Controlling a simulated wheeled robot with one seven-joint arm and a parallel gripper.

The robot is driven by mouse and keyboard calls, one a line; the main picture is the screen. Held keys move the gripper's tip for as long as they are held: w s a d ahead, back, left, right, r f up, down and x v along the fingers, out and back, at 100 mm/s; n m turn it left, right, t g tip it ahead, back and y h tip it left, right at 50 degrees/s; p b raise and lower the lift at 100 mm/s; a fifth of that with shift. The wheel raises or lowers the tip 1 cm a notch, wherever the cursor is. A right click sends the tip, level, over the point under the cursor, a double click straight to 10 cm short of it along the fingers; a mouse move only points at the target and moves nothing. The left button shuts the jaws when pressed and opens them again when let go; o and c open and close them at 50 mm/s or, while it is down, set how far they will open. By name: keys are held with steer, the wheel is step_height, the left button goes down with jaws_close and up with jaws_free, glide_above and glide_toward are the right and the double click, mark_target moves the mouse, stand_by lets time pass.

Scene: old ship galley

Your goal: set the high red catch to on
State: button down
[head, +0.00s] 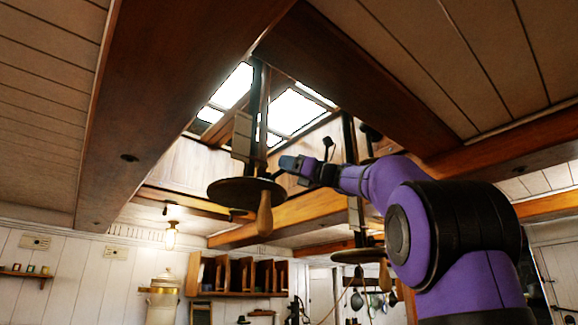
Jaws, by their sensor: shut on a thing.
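My gripper (290,164) is raised high under the skylight, at the end of my purple arm. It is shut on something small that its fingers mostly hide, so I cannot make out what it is. Just left of and below it hangs a dark round disc (232,192) on a tall dark post, with a pale wooden handle (265,214) pointing down. I cannot make out any red catch, so its setting cannot be told.
Thick wooden beams (175,75) frame the skylight (291,110) close around my arm. A second disc (357,256) hangs lower, left of my arm.

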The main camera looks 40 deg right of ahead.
steer(key=m+t+h, duration=0.1)
steer(key=m, duration=0.1)
steer(key=f+m+t, duration=0.1)
steer(key=d+m+t+h, duration=0.1)
steer(key=m, duration=0.1)
steer(key=shift+f+m+h, duration=0.3)
steer(key=shift+f, duration=0.1)
steer(key=shift+w+d+f+m+t+h, duration=0.15)
steer(key=shift+f+m+t+h, duration=0.25)
steer(key=shift+m+h, duration=0.55)
steer(key=shift+s+d+f+m+t+h, duration=0.2)
steer(key=shift+m+t+h, duration=0.35)
steer(key=shift+m, duration=0.75)
steer(key=shift+w+d+f+m+t+h, duration=0.15)
steer(key=shift+f+m+t+h, duration=0.25)
steer(key=shift+m+h, duration=0.6)
steer(key=shift+m, duration=0.25)
steer(key=c, duration=0.6)
jaws_free()
steer(key=shift+c, duration=0.2)
steer(key=v, duration=1.1)
